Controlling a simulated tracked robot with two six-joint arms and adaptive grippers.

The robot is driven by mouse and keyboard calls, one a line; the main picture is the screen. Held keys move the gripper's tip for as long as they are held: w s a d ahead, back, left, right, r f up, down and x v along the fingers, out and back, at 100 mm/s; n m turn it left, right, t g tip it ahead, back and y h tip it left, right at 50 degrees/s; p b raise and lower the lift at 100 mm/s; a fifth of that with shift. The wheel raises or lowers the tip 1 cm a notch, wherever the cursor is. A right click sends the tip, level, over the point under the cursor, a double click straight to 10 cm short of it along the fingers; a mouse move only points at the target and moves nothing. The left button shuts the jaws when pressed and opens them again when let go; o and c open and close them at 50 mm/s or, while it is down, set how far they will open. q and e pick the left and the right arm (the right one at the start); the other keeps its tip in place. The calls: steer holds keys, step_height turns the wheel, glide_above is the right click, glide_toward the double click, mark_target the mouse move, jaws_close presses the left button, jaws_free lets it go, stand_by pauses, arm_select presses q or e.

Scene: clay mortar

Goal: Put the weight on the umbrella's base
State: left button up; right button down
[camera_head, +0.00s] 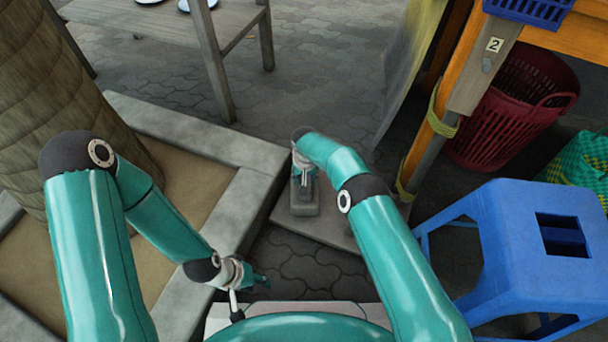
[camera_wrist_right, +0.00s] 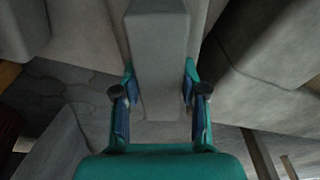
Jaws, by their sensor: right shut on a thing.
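The weight is a grey block (camera_head: 304,203), also seen in the right wrist view (camera_wrist_right: 160,50). My right gripper (camera_head: 303,178) is shut on it; in the right wrist view its two fingers (camera_wrist_right: 160,100) press on the block's sides. The block is over a flat grey slab (camera_head: 335,225), which looks like the umbrella's base. I cannot tell whether it rests on the slab or hangs just above it. My left gripper (camera_head: 262,283) is low in the head view, left of the slab and apart from the block; its finger opening is unclear.
A stone planter curb (camera_head: 225,145) with a thick trunk (camera_head: 50,110) is on the left. A blue stool (camera_head: 510,235) stands at right. An orange stall post (camera_head: 440,110), tied with rope, and a red basket (camera_head: 505,120) are at back right. A wooden table (camera_head: 215,50) is behind.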

steer(key=shift+w+f, duration=0.25)
steer(key=shift+w, duration=0.05)
arm_select(q)
steer(key=shift+f, duration=0.25)
arm_select(e)
steer(key=c, duration=0.9)
jaws_free()
steer(key=shift+s+f, duration=0.3)
steer(key=shift+c, duration=0.2)
steer(key=o, duration=0.3)
steer(key=shift+r, duration=0.1)
